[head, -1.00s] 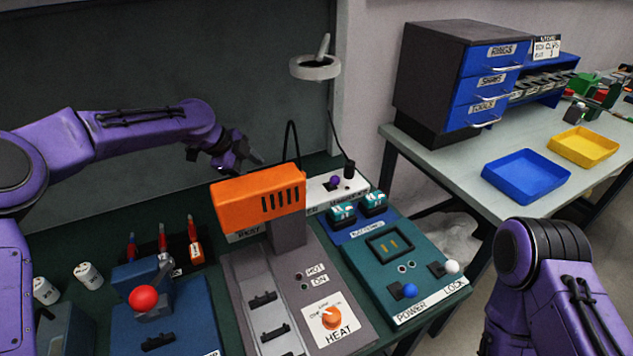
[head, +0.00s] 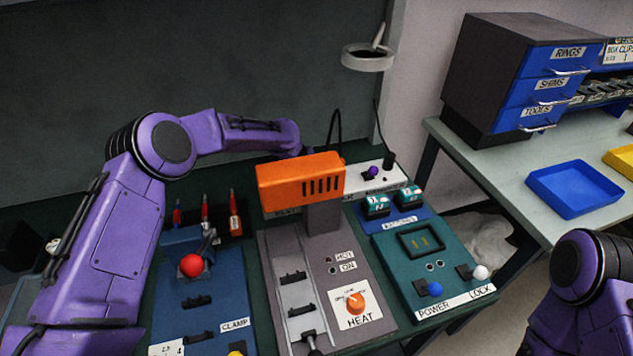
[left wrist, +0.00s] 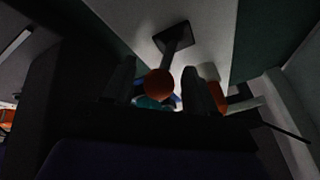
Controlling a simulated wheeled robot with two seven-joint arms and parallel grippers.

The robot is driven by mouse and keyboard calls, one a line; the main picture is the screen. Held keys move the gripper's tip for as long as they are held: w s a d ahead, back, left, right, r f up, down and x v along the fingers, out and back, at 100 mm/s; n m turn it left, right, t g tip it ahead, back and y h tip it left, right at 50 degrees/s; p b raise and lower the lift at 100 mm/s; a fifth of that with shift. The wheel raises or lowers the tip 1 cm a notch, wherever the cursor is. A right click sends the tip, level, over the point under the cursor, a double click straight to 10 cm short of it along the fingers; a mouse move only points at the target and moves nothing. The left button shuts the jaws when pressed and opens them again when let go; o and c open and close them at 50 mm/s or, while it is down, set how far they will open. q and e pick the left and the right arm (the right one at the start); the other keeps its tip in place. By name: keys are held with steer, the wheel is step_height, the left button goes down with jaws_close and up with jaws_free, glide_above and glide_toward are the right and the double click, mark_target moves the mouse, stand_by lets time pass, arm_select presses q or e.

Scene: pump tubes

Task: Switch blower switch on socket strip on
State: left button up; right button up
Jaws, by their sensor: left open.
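The white socket strip (head: 401,184) lies behind the orange blower head (head: 290,187), which hides its left part. A purple-knobbed switch (head: 371,172) shows at its right part. My left arm reaches behind the blower, and its gripper is hidden there in the head view. In the left wrist view, my left gripper (left wrist: 157,88) is open. An orange-red ball knob (left wrist: 159,83) on a short lever shows between its two fingers. The lever rises from a dark plate (left wrist: 172,38) on a pale surface. I cannot tell whether the fingers touch it. My right gripper is out of view.
The blower's grey base with its HEAT dial (head: 355,302) stands in front. A teal POWER/LOCK box (head: 440,265) is right of it, and a blue clamp fixture (head: 215,300) left. A ring lamp (head: 368,58) hangs above. A cable rises behind the blower.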

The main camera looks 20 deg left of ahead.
arm_select(q)
steer(key=shift+c, duration=0.4)
jaws_close()
steer(key=shift+w+a+g+h+b, duration=0.2)
steer(key=shift+w+g+h+b, duration=0.35)
steer(key=shift+b, duration=0.45)
steer(key=shift+a+r+n+g+h+b, duration=0.15)
steer(key=shift+r+n+g+h+b, duration=0.15)
steer(key=shift+g+b, duration=0.2)
steer(key=shift+r, duration=0.1)
